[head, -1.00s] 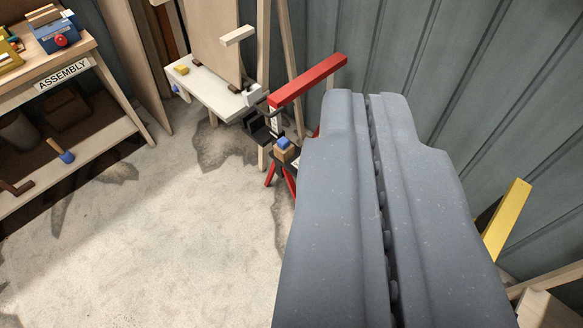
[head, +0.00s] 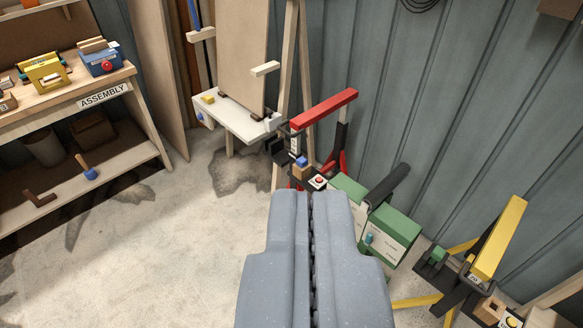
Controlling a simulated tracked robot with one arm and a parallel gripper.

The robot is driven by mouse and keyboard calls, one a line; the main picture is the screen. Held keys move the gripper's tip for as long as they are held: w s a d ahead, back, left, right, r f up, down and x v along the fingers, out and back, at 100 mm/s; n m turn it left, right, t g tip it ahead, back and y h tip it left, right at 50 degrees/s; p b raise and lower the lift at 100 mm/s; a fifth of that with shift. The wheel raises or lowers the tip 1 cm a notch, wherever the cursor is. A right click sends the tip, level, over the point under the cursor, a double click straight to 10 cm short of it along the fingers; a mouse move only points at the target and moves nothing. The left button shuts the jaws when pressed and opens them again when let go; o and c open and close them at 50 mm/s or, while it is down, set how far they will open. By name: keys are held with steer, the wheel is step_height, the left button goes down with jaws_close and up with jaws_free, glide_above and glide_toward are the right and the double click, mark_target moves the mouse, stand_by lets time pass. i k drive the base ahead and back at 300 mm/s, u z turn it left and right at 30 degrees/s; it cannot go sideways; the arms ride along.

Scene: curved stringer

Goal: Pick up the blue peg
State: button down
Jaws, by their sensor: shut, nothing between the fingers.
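My gripper (head: 311,196) is the large grey pair of fingers at the bottom middle of the head view. The fingers are closed side by side, with only a thin dark seam and nothing held. A small blue piece (head: 301,161) shows on a wooden block by the red-topped stand (head: 324,109), just beyond the fingertips in the picture. A small blue piece (head: 200,115) also shows at the left edge of the white shelf (head: 235,122). I cannot tell which of these is the blue peg. My gripper appears apart from both.
A green box (head: 392,238) stands right of my gripper against the grey wall. A yellow-topped stand (head: 498,240) is at the lower right. The assembly bench (head: 60,110) is at left, with a blue-headed mallet (head: 90,173) on its lower shelf. The floor at lower left is clear.

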mark_target(301, 162)
steer(key=u, duration=0.05)
steer(key=k, duration=0.6)
steer(key=z, duration=0.5)
steer(key=i, duration=2.35)
steer(key=u, duration=1.15)
steer(key=i, duration=0.3)
steer(key=u, duration=0.15)
